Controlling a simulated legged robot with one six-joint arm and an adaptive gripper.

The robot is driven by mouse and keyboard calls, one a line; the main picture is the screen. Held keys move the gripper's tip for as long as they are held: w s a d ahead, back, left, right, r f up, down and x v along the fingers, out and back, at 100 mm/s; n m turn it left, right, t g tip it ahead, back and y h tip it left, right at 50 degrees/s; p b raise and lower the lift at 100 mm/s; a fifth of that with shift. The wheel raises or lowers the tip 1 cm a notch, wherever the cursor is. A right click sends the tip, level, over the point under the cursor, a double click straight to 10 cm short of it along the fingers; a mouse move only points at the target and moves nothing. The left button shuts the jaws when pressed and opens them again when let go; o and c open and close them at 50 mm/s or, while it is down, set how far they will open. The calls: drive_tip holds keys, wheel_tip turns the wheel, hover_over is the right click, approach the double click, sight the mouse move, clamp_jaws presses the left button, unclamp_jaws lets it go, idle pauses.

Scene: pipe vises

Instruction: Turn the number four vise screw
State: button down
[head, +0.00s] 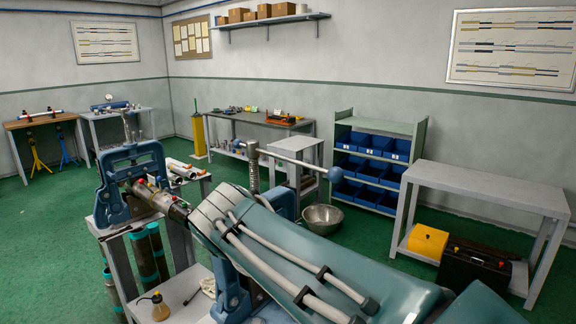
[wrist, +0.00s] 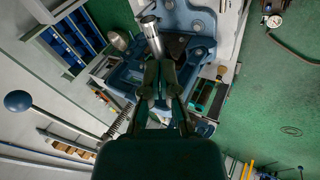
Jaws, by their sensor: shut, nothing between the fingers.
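A blue pipe vise (head: 107,190) stands at the left of the head view with a dark pipe (head: 150,196) in it. A second vise is partly hidden behind my arm; its upright threaded screw (head: 252,165) and a cross handle with a blue ball end (head: 335,174) show. In the wrist view the ball (wrist: 18,101), bar and threaded screw (wrist: 124,121) lie to the left of my gripper (wrist: 160,80). My gripper is shut and empty, over a blue vise body (wrist: 192,22) and a silver cylinder (wrist: 151,36). I cannot read any vise number.
A steel bowl (head: 322,218) sits on the green floor. A shelf of blue bins (head: 375,142) and a grey table (head: 490,185) stand to the right. Open floor lies around the bowl.

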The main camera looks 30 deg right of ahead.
drive_tip(key=w+d+r+h, duration=0.1)
drive_tip(key=w+r+h, duration=0.4)
drive_tip(key=w, duration=0.4)
drive_tip(key=h, duration=0.5)
approach(298, 163)
drive_tip(key=shift+g, duration=0.3)
drive_tip(key=x, duration=0.6)
drive_tip(key=shift+w+a+f, duration=0.15)
drive_tip(key=shift+w, duration=0.1)
drive_tip(key=shift+d, duration=0.2)
drive_tip(key=shift+d+n+t, duration=0.4)
drive_tip(key=shift+d+t, duration=0.4)
drive_tip(key=shift+d, duration=0.1)
drive_tip(key=w+d+n+t+y, duration=0.1)
drive_tip(key=w+d+t, duration=0.1)
drive_tip(key=d, duration=0.4)
drive_tip(key=shift+w+d+n, duration=0.25)
drive_tip(key=shift+n, duration=0.15)
